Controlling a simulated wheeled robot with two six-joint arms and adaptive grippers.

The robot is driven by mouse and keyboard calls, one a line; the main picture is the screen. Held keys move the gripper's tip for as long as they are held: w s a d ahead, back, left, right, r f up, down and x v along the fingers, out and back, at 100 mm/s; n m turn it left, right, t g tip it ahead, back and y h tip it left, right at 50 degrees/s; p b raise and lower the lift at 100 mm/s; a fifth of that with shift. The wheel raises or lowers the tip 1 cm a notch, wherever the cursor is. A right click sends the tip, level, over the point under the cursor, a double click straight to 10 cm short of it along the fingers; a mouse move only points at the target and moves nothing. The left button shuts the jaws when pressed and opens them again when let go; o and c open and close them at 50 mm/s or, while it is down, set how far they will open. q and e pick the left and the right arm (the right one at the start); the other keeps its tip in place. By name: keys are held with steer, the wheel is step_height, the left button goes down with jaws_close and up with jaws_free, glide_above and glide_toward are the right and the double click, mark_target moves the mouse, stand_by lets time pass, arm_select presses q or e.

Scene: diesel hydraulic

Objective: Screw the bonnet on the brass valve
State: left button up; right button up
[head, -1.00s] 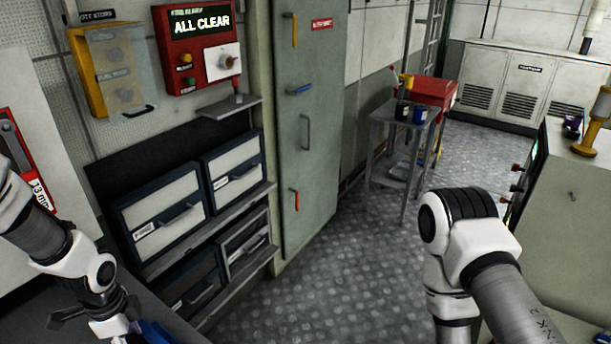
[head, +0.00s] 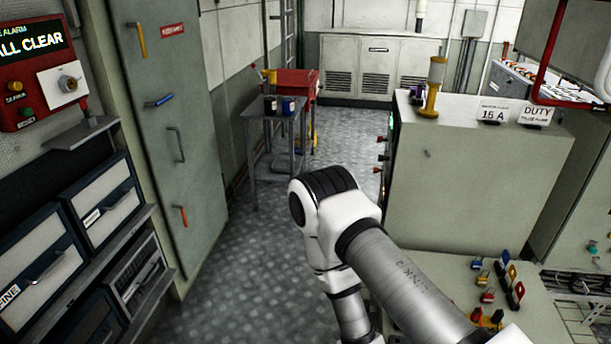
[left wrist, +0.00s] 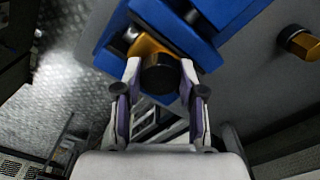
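In the left wrist view a dark round end (left wrist: 160,76) with brass-coloured metal (left wrist: 150,47) behind it sits at a blue vise-like block (left wrist: 226,16). My left gripper (left wrist: 160,80) has one finger close on each side of the dark end. Whether the fingers press on it is unclear. I cannot tell which part is the valve and which the bonnet. Another brass-coloured hexagonal piece (left wrist: 297,42) with a dark end is at the right, on a pale surface. My right arm crosses the head view, but its gripper is out of frame.
In the head view, drawers (head: 105,205) and a tall grey cabinet (head: 165,130) stand at the left. A small table (head: 258,120) with cans stands behind. A grey console (head: 470,180) fills the right. The floor between is clear.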

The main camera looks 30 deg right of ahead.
arm_select(q)
steer(key=m, duration=1)
steer(key=shift+m, duration=0.3)
steer(key=o, duration=1.1)
